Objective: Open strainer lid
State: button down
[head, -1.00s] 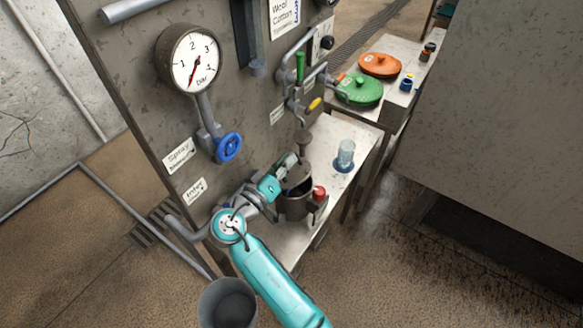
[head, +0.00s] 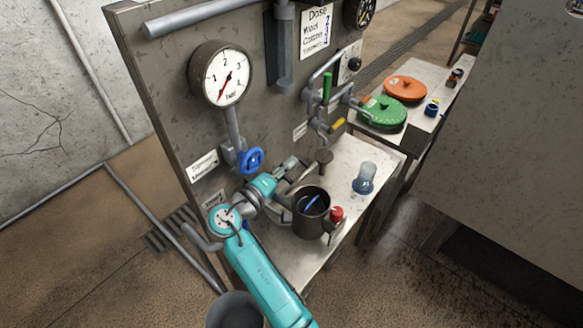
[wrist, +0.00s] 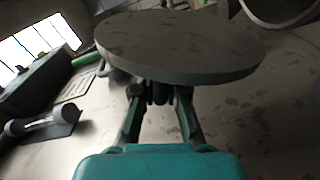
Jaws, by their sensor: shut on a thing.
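The strainer (head: 311,222) is a dark round pot on the pale bench, open at the top, with a blue strip (head: 313,203) showing inside. My gripper (head: 289,164) is at the strainer's back left, above its rim. In the wrist view my gripper (wrist: 160,92) is shut on the underside or handle of a flat grey disc, the lid (wrist: 180,45). The exact grip point is hidden under the disc. The lid stands clear of the pot's mouth. I cannot tell whether it is still hinged to the pot. A red knob (head: 337,213) sits at the pot's right.
A pipe outlet (head: 323,156) hangs just behind the strainer. A glass jar (head: 364,178) stands to the right. The upright panel with a gauge (head: 220,74) and blue valve wheel (head: 251,160) is close behind my arm. Green (head: 382,111) and orange (head: 405,88) lids lie farther back.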

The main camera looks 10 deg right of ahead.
jog(key=shift+w, duration=0.1)
dwell(0.4)
jog(key=c, duration=1.2)
grip_release()
jog(key=shift+f, duration=0.1)
jog(key=v, duration=1.2)
